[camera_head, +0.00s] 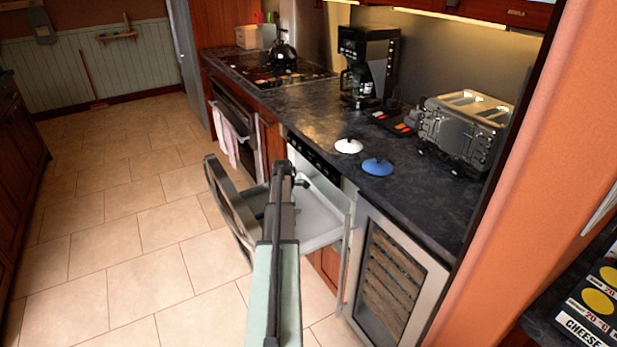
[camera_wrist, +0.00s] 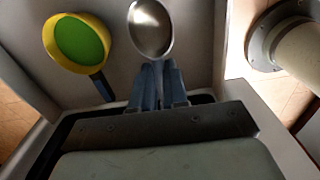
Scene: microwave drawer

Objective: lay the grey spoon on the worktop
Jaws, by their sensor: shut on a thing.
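In the wrist view my gripper (camera_wrist: 158,68) is shut, its two blue-grey fingers close together. The grey spoon (camera_wrist: 151,28) has its shiny oval bowl just beyond the fingertips. Its handle runs back between the fingers and is hidden there. The spoon is over the pale inside of the open drawer (camera_head: 322,222); I cannot tell whether it touches the drawer floor. In the head view my arm covers the gripper and I cannot make out the spoon. The dark worktop (camera_head: 315,110) lies beyond and above the drawer.
A yellow-rimmed green utensil (camera_wrist: 78,42) with a dark handle lies in the drawer, left of the spoon. On the worktop are a white lid (camera_head: 348,146), a blue lid (camera_head: 377,167), a toaster (camera_head: 465,125) and a coffee maker (camera_head: 368,65). Worktop left of the white lid is clear.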

